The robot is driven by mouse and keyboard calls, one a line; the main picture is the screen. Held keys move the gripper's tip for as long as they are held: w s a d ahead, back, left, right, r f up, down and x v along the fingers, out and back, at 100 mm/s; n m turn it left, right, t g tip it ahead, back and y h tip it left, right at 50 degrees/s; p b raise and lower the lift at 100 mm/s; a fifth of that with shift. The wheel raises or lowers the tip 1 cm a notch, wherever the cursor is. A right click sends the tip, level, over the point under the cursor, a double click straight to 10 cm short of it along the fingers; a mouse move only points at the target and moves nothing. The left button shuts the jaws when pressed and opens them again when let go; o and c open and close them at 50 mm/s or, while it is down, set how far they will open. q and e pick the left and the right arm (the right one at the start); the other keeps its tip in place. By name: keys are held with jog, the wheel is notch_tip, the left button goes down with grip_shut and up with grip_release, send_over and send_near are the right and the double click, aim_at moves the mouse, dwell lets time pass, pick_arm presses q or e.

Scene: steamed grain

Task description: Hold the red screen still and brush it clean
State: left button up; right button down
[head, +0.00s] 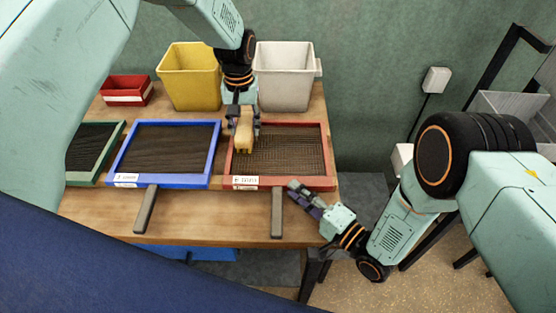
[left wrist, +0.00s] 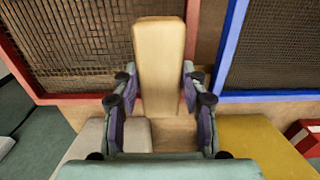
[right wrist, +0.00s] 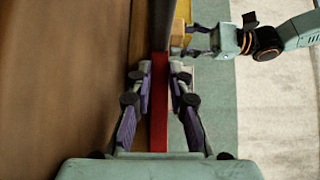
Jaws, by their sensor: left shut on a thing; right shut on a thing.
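The red screen (head: 328,160), a red frame around a wire mesh, lies on the table at the right. My left gripper (head: 243,118) is shut on a tan block-shaped brush (head: 244,135), which is over the left part of the red screen's mesh. The brush (left wrist: 160,60) stands between the fingers in the left wrist view; whether its bristles touch the mesh is hard to tell. My right gripper (head: 296,187) is at the screen's front right corner. In the right wrist view, its fingers are shut on the red frame (right wrist: 159,105), one on each side.
A blue-framed screen (head: 214,155) lies just left, with a green-framed screen (head: 112,150) beyond it. A yellow bin (head: 188,78), a white bin (head: 284,78) and a small red box (head: 127,90) stand behind. Grey bars (head: 146,209) (head: 277,212) lie in front of the blue and red screens.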

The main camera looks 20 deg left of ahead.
pick_arm(q)
jog(key=shift+w+d, duration=0.25)
jog(key=shift+d, duration=0.65)
jog(key=shift+w+d, duration=0.25)
jog(key=shift+d, duration=0.6)
jog(key=shift+w+d+f, duration=0.1)
jog(key=shift+w+d, duration=0.15)
jog(key=shift+d, duration=0.75)
jog(key=shift+w+d, duration=0.25)
jog(key=shift+d, duration=0.75)
send_over(311, 140)
jog(key=s+a, duration=0.1)
jog(key=a, duration=0.2)
jog(key=shift+a+r, duration=0.15)
jog(key=shift+r, duration=0.05)
jog(key=shift+w+d, duration=0.25)
jog(key=shift+d, duration=0.6)
jog(key=shift+w+d, duration=0.25)
jog(key=shift+d, duration=0.55)
notch_tip(311, 140, up, 5)
jog(key=shift+f, duration=0.1)
